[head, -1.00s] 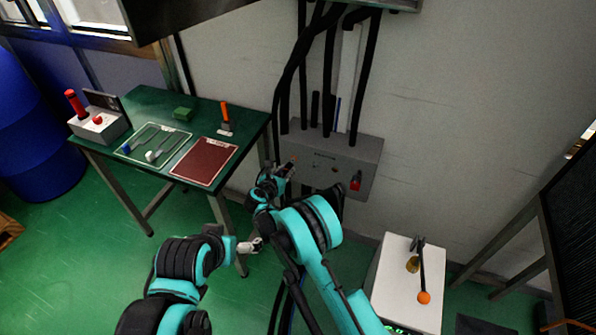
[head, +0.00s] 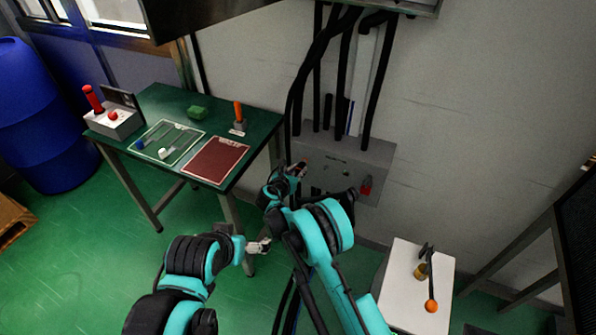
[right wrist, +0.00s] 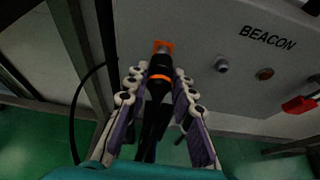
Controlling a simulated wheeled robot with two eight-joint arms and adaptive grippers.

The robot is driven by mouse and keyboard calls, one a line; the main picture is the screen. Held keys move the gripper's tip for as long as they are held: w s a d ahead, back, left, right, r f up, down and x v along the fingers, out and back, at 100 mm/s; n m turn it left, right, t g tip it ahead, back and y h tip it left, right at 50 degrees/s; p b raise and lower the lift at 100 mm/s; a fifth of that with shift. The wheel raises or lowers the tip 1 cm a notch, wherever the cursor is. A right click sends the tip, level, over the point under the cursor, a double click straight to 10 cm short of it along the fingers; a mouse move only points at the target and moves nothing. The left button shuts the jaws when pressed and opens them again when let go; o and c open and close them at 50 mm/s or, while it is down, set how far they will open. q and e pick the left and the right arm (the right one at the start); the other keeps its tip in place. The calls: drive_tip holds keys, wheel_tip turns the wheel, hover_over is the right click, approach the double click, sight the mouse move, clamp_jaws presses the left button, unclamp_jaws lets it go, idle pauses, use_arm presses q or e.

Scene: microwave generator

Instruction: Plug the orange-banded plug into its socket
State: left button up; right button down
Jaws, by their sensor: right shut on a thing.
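The black plug with an orange band (right wrist: 160,77) is between the fingers of my right gripper (right wrist: 158,92), which is shut on it. In the head view my right gripper (head: 298,170) is at the left part of the grey wall box (head: 335,150). An orange-rimmed socket (right wrist: 163,46) is on the box face, straight beyond the plug's front end in the right wrist view. The plug's front end is at or very close to this socket; I cannot tell whether it is inside. My left gripper (head: 258,246) hangs low, away from the box; its fingers are too small to read.
The box carries the word BEACON, a grey knob (right wrist: 222,65), a dull red round part (right wrist: 264,74) and a red switch (right wrist: 300,104). A black cable (right wrist: 82,95) hangs at left. A green table (head: 262,125) stands left and a white cabinet (head: 405,290) at lower right.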

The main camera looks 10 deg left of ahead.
drive_tip(key=shift+w+d, duration=0.2)
drive_tip(key=shift+w, duration=0.3)
drive_tip(key=shift+w+d, duration=0.15)
drive_tip(key=shift+w, duration=0.35)
idle(0.4)
drive_tip(key=c, duration=1.2)
unclamp_jaws()
drive_tip(key=shift+s, duration=0.1)
